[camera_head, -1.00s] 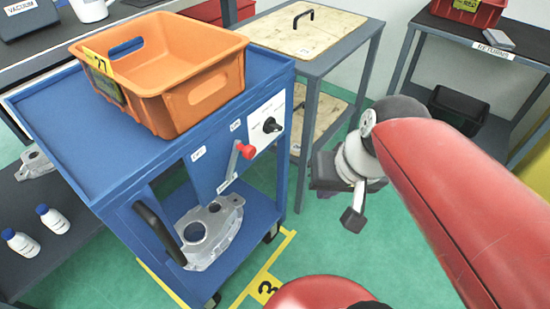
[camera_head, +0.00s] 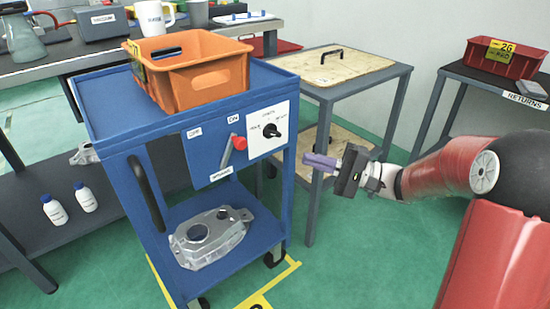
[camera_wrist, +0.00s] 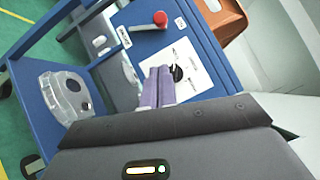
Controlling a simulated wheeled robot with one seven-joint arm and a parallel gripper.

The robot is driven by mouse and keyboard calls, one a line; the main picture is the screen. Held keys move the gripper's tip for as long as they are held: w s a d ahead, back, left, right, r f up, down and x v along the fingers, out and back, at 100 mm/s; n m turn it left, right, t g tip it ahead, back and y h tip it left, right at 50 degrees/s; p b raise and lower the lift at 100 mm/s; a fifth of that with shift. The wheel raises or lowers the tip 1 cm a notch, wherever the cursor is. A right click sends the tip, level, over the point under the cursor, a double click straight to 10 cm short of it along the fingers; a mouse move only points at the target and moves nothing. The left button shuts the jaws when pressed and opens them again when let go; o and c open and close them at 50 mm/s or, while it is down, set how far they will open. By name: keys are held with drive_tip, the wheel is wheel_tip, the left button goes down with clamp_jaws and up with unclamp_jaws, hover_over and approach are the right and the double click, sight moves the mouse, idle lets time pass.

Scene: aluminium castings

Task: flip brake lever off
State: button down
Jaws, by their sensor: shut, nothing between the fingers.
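The brake lever (camera_head: 234,147) is a grey bar with a red knob on the blue cart's front panel. Its knob end points up and right, towards the ON label (camera_head: 233,119); the OFF label (camera_head: 194,133) is at the upper left. In the wrist view the red knob (camera_wrist: 160,19) shows at the top. My gripper (camera_head: 306,162), with purple fingers, is shut and empty, to the right of the lever and apart from it. In the wrist view the shut fingers (camera_wrist: 158,85) overlap the white panel with the black dial.
The blue cart (camera_head: 110,100) carries an orange bin (camera_head: 200,85) on top and a metal casting (camera_head: 210,238) on its lower shelf. A black dial (camera_head: 271,131) sits right of the lever. A grey table (camera_head: 345,75) stands behind my gripper.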

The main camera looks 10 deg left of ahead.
drive_tip(key=shift+w+d+t+y, duration=0.3)
drive_tip(key=shift+w+d+t, duration=0.05)
drive_tip(key=shift+d+t, duration=0.05)
drive_tip(key=shift+a, duration=0.15)
drive_tip(key=p, duration=0.1)
approach(237, 138)
drive_tip(key=w+a, duration=0.2)
drive_tip(key=a, duration=0.2)
drive_tip(key=shift+s+a+r, duration=0.1)
drive_tip(key=shift+s+a, duration=0.15)
drive_tip(key=shift+a, duration=0.1)
drive_tip(key=shift+r, duration=0.1)
